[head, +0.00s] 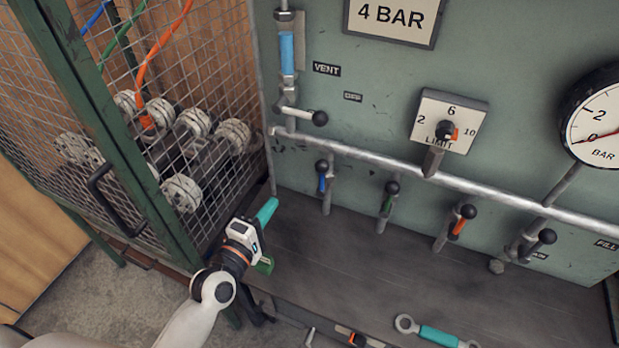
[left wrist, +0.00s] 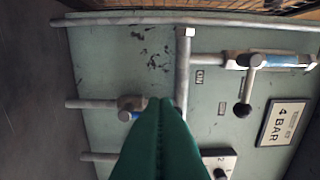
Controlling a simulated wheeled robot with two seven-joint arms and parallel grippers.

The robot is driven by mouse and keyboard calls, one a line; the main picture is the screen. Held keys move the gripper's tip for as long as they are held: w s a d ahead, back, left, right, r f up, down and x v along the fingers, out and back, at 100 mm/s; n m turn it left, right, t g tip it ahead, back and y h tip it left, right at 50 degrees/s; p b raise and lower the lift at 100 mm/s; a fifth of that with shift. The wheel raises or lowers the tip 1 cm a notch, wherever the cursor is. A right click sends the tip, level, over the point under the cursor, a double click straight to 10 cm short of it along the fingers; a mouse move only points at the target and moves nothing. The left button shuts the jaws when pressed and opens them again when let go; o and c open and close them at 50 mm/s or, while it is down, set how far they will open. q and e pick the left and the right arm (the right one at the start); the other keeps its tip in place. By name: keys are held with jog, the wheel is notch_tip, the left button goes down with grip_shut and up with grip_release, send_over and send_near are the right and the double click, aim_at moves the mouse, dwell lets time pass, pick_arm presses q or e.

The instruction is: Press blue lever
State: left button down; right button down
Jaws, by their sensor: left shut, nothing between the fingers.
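The blue lever (head: 322,183) is on the green panel, below the horizontal pipe. It has a black knob on top and hangs on a short vertical pipe stub. My right gripper is not in view.
Green (head: 389,203) and orange (head: 459,226) levers are right of the blue one. A grey vent handle (head: 300,114) is above it. The mesh cage (head: 110,180) is close on the left. A wrench (head: 437,335) lies on the dark bench (head: 340,265), which is mostly clear.

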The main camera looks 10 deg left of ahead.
aim_at(323, 177)
pick_arm(q)
jog(key=w+d+p, duration=0.1)
jog(key=w+d, duration=0.5)
jog(key=w, duration=0.3)
jog(key=shift+w+d, duration=0.2)
jog(key=shift+w, duration=0.15)
jog(key=shift+p, duration=0.35)
jog(key=shift+d+r+m, duration=0.1)
jog(key=shift+d+m, duration=0.1)
jog(key=shift+m, duration=0.1)
